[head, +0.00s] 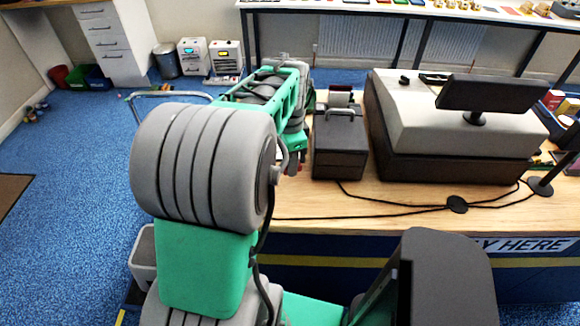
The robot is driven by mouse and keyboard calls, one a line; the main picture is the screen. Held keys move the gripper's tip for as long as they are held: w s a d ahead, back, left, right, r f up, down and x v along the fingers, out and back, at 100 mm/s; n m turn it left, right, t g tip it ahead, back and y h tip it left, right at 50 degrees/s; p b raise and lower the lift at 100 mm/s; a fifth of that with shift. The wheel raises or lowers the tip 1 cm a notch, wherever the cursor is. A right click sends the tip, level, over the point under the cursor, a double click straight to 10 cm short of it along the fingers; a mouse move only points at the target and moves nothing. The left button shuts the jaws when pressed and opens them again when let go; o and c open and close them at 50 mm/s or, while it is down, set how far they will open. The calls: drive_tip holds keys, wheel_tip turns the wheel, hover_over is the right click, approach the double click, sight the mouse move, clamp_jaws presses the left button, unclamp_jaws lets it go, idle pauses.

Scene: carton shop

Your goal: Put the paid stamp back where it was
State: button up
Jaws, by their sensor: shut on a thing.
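My arm reaches forward over the left end of the wooden counter (400,206). Its far links cover that part of the counter. My gripper's fingers are hidden behind or beyond the arm, so I cannot see what they hold. I cannot make out the paid stamp anywhere in the head view.
A dark box with a handle (339,150) stands just right of my arm. The cash register (450,130) with a black screen (492,93) fills the counter's middle. Black cables (400,213) cross the front. A display table (420,12) stands behind; blue carpet (75,150) is open at left.

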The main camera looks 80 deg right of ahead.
drive_tip(key=shift+d+f, duration=0.25)
drive_tip(key=shift+d, duration=0.05)
drive_tip(key=shift+w+d+f, duration=0.1)
drive_tip(key=shift+d+f, duration=0.05)
drive_tip(key=shift+f, duration=1.65)
drive_tip(key=shift+f, duration=0.25)
drive_tip(key=o, duration=1.1)
drive_tip(key=shift+r, duration=0.1)
drive_tip(key=shift+c, duration=0.2)
